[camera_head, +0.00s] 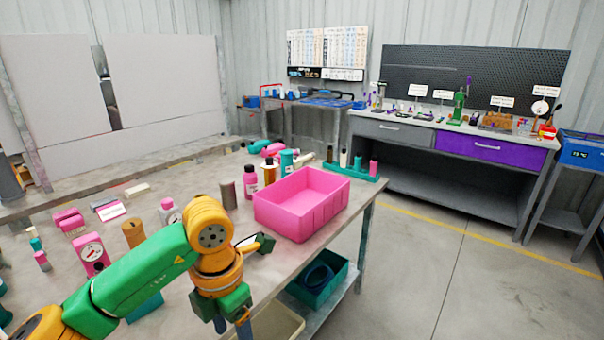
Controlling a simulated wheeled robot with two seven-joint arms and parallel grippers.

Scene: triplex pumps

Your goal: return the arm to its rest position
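My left arm (140,268), green and orange, comes in from the lower left and bends down at an orange joint over the front edge of the workbench (330,238). My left gripper (232,328) points down at the bottom edge of the picture. Its fingertips are at or past the frame edge, so I cannot tell whether it is open or shut. I see nothing held in it. My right arm and gripper are out of view.
A pink bin (300,203) stands on the bench right of my arm. Bottles (250,182) and a teal rack (350,168) stand behind it. Pink gauges (92,255) and blocks lie to the left. A teal crate (318,280) sits on the lower shelf. The floor at right is clear.

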